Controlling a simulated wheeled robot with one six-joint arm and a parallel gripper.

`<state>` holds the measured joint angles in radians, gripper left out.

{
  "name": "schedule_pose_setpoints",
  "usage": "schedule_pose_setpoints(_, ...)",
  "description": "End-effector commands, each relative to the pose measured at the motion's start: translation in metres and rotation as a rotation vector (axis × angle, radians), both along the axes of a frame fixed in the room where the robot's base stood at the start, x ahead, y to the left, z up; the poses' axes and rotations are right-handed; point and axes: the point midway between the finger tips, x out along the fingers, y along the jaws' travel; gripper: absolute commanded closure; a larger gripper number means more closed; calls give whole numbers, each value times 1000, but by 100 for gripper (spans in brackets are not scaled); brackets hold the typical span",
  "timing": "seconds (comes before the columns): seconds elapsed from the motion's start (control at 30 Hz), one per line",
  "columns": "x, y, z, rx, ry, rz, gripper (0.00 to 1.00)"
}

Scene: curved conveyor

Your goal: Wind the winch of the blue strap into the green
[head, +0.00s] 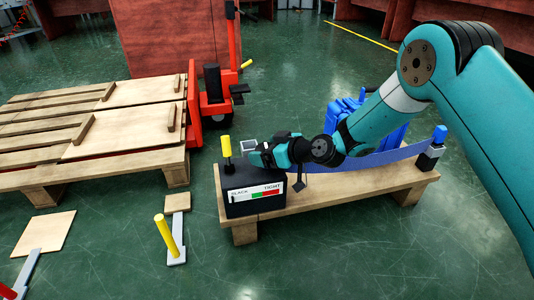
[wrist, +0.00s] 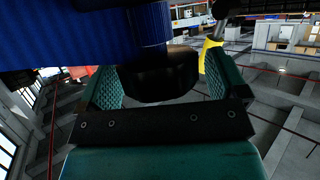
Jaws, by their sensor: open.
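The winch is a black box (head: 240,180) on the left end of a low wooden pallet, with a yellow-gripped crank handle (head: 226,146) standing upright on top. Its front gauge (head: 254,194) reads SLACK to TIGHT, with green and red bands; the pointer is too small to read. The blue strap (head: 395,157) runs along the pallet to a blue-topped post (head: 437,137). My gripper (head: 254,153) is open, just above the box and right of the handle. In the wrist view, a dark rounded part shows between the open jaws (wrist: 163,82), with the yellow grip (wrist: 212,55) beyond.
A blue crate (head: 342,112) stands behind my arm. The green floor at front right is clear.

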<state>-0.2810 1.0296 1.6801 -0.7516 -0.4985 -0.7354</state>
Motion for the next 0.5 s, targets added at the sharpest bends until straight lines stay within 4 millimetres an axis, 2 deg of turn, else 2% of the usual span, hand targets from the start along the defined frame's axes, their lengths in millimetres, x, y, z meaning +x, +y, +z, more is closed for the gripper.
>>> schedule_pose_setpoints(0.27, 1, 1, 0, 0, 0, 0, 9)
schedule_pose_setpoints(0.4, 1, 1, 0, 0, 0, 0, 41)
schedule_pose_setpoints(0.47, 1, 1, 0, 0, 0, 0, 55)
schedule_pose_setpoints(0.5, 1, 1, 0, 0, 0, 0, 58)
